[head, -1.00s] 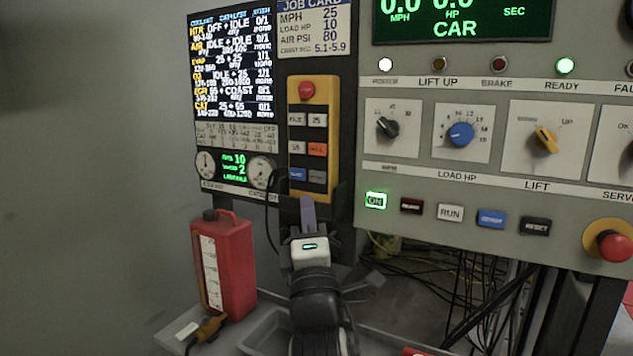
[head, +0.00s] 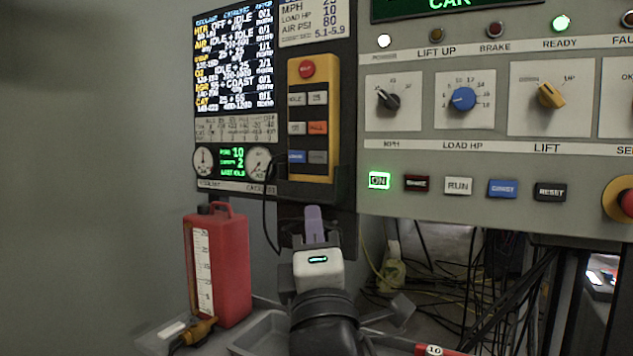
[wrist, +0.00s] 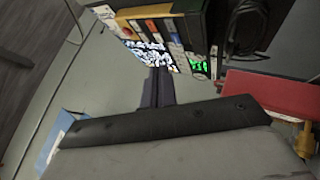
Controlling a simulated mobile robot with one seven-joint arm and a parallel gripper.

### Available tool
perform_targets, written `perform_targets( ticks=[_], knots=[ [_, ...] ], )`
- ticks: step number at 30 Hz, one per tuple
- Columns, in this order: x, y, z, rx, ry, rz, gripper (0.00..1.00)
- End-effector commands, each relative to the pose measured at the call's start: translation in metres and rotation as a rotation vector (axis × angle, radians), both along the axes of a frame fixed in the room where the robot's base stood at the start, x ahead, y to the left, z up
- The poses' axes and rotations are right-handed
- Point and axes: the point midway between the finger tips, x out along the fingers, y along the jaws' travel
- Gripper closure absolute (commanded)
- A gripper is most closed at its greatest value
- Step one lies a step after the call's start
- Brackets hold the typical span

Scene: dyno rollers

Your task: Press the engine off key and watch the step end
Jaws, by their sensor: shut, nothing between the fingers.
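A yellow key pendant (head: 332,120) hangs on the dark panel in the head view, with a red stop button (head: 307,69) above paired keys. The bottom row has a blue key (head: 296,157) and a grey key (head: 318,157); their labels are too small to read surely, so I cannot tell which is engine off. My gripper (head: 314,212) is shut and empty, its fingertips just below the pendant in the picture. In the wrist view the shut fingers (wrist: 158,80) point toward the bright screen (wrist: 148,53), with the pendant keys (wrist: 175,32) beyond.
A red jug (head: 222,265) stands left of my gripper. A grey tray (head: 262,332) lies below. The console (head: 420,150) with knobs and a lit green ON key (head: 379,181) is at right. Loose cables (head: 470,280) hang beneath it. A thin black cable runs beside the pendant.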

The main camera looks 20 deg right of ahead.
Motion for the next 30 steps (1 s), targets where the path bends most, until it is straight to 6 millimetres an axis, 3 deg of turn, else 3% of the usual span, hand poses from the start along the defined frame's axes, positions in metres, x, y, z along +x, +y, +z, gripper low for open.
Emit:
perform_targets(
  ticks=[1,9,30],
  knots=[
    [-0.006,0.002,-0.008,-0.003,-0.002,-0.001,1.00],
    [-0.020,0.006,-0.015,-0.001,0.000,-0.001,1.00],
    [-0.021,0.006,-0.014,0.000,0.001,-0.001,1.00]
  ],
)
